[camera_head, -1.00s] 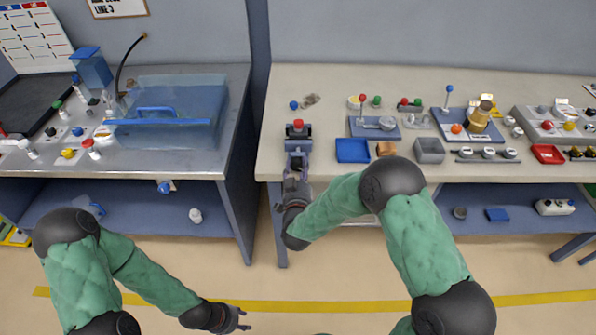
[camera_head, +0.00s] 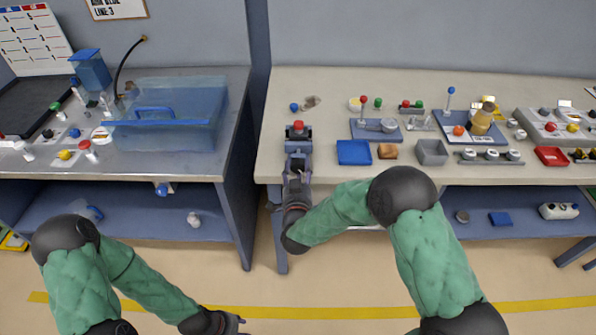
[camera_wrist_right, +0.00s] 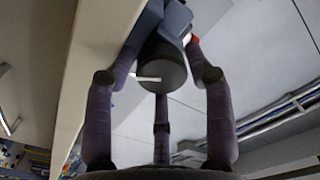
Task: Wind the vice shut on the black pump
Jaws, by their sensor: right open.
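The vice (camera_head: 298,148) is a blue-grey body at the left front edge of the right bench. A dark item with a red top (camera_head: 298,127) shows at the vice's far end; I cannot tell for sure that it is the black pump. My right gripper (camera_head: 297,180) is at the vice's near end. In the right wrist view its open fingers (camera_wrist_right: 160,85) stand around a dark round screw end (camera_wrist_right: 162,66) with a thin pale bar (camera_wrist_right: 148,79), without visibly closing on it. My left gripper (camera_head: 238,321) is low over the floor, away from both benches; its fingers are too small to read.
Right of the vice are a blue tray (camera_head: 354,152), a brown block (camera_head: 388,151), a grey bin (camera_head: 432,152) and a blue plate (camera_head: 376,131). The left bench holds a clear blue tank (camera_head: 170,118). A gap separates the benches.

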